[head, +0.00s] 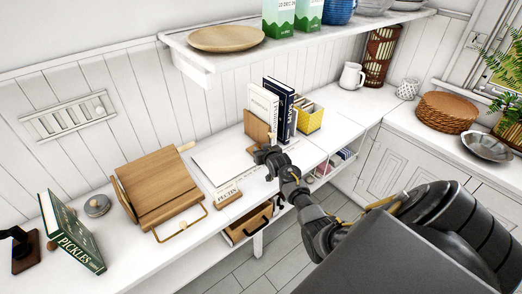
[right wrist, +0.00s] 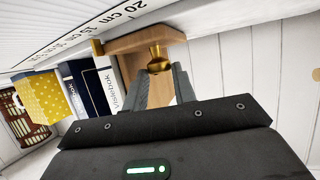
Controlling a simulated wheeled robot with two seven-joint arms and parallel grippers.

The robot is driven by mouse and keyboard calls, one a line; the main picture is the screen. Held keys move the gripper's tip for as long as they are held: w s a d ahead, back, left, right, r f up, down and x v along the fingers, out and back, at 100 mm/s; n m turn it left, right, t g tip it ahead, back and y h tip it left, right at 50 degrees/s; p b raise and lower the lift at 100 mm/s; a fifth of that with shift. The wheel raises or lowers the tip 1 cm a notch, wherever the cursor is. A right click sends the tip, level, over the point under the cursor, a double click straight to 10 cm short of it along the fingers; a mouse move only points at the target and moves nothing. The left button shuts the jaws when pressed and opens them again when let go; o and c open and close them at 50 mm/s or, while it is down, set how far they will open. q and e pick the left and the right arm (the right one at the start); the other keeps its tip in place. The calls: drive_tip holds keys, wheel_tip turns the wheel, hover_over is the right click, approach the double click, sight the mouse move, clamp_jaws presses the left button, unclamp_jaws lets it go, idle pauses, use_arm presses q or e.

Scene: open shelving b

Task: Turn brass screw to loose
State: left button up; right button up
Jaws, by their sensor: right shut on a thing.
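The brass screw (right wrist: 157,62) shows in the right wrist view as a rounded brass knob beside a wooden bar (right wrist: 145,40). My right gripper (right wrist: 160,75) is shut on it, with its two grey fingers on either side of the knob. In the head view my right gripper (head: 266,154) is at the foot of a wooden upright (head: 257,129) beside the standing books, and it hides the screw there. How far the screw is turned cannot be told. My left gripper is not in view.
Books (head: 264,104) and a yellow dotted box (head: 310,118) stand just behind the gripper. A wooden name block (head: 228,194) lies in front, and a hinged wooden board (head: 160,183) is to the left. A wall shelf (head: 200,54) overhangs the counter.

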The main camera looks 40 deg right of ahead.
drive_tip(key=shift+d, duration=0.1)
drive_tip(key=shift+d+n+t+y, duration=0.2)
drive_tip(key=shift+n+t+y, duration=0.1)
drive_tip(key=shift+n+y, duration=0.4)
drive_tip(key=shift+d+n+y+b, duration=0.2)
drive_tip(key=shift+n+y+b, duration=0.6)
drive_tip(key=shift+y+b, duration=0.1)
drive_tip(key=n+y+b, duration=0.1)
drive_tip(key=y+b, duration=0.1)
drive_tip(key=b, duration=0.1)
drive_tip(key=n+y+b, duration=0.2)
drive_tip(key=b, duration=0.2)
drive_tip(key=d+n+y+b, duration=0.1)
drive_tip(key=n+y+b, duration=0.1)
drive_tip(key=b, duration=0.1)
drive_tip(key=shift+w+f+g, duration=0.15)
drive_tip(key=shift+f+g, duration=0.05)
drive_tip(key=shift+g, duration=0.2)
drive_tip(key=shift+r+n+y+b, duration=0.2)
drive_tip(key=shift+n+y+b, duration=0.35)
drive_tip(key=shift+b, duration=0.65)
drive_tip(key=shift+g, duration=0.3)
drive_tip(key=shift+r, duration=0.1)
